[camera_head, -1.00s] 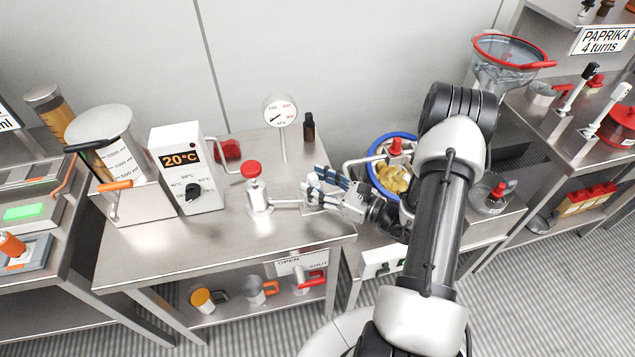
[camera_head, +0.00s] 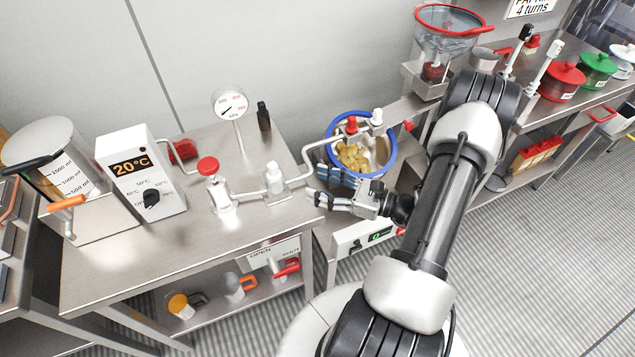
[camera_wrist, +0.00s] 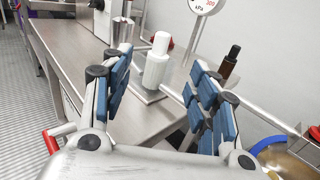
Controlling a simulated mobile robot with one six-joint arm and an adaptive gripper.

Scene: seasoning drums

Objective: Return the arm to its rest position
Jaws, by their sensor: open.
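A white bottle-like valve piece (camera_wrist: 157,62) stands on the table beyond the fingertips. It also shows in the head view (camera_head: 274,180), apart from the gripper. My arm reaches from the lower right up over its elbow and down to the gripper, partly hiding the equipment behind it.
A blue-rimmed drum (camera_head: 389,165) with yellow pieces sits just behind my gripper. Piping with a red-capped valve (camera_head: 209,168), a dial gauge (camera_head: 230,104) and a dark bottle (camera_head: 263,117) stand on the table. A red-rimmed hopper (camera_head: 447,42) is behind my elbow. The floor at right is clear.

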